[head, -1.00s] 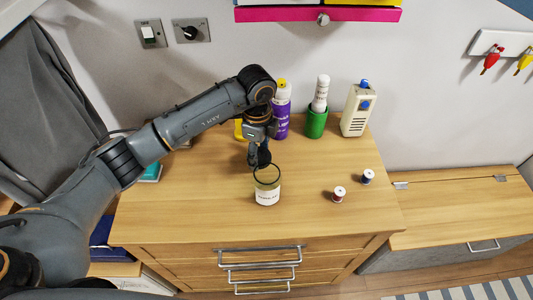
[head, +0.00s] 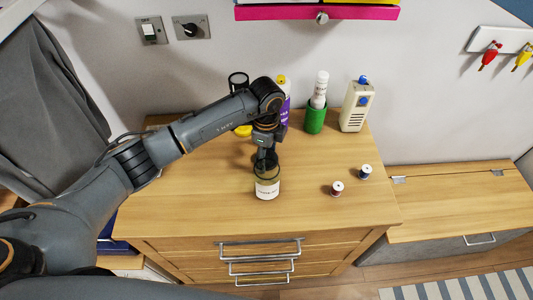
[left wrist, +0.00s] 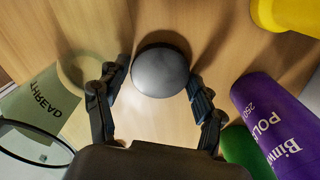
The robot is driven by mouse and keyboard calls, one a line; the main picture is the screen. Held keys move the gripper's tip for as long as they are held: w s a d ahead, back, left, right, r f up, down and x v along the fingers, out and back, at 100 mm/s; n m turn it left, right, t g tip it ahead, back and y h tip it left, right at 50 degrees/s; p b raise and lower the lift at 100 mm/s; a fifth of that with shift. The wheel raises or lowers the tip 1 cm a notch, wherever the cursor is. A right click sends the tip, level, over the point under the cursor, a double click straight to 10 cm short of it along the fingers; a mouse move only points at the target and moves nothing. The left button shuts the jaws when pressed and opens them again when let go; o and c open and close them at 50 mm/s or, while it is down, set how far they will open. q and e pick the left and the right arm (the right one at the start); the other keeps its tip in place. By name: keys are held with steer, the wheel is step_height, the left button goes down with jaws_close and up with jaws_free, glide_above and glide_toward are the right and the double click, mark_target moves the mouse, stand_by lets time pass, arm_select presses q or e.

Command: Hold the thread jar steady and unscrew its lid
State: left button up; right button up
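The thread jar (head: 267,190) stands upright near the middle of the wooden top, clear glass with a white label and an open mouth. In the left wrist view its "THREAD" label (left wrist: 42,100) and dark rim show at lower left. The lid, a dark grey disc (left wrist: 160,70), is off the jar, between the fingertips of my left gripper (left wrist: 159,74). Both fingers appear to touch its edge. In the head view my left gripper (head: 265,155) is low, just behind the jar; the jar partly hides the lid. Whether the lid touches the top is unclear. My right gripper is out of view.
Behind stand a purple spray can (left wrist: 280,125), a green cup with a white bottle (head: 315,118) and a cream box (head: 356,105). A yellow item (head: 243,131) is behind the arm. Two thread spools (head: 337,188) (head: 365,171) lie right. The front left of the top is clear.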

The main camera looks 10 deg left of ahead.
arm_select(q)
steer(key=shift+r, duration=0.1)
steer(key=shift+r, duration=0.2)
step_height(320, 180, up, 12)
steer(key=b, duration=0.2)
steer(key=shift+s+f, duration=0.1)
steer(key=shift+f, duration=0.05)
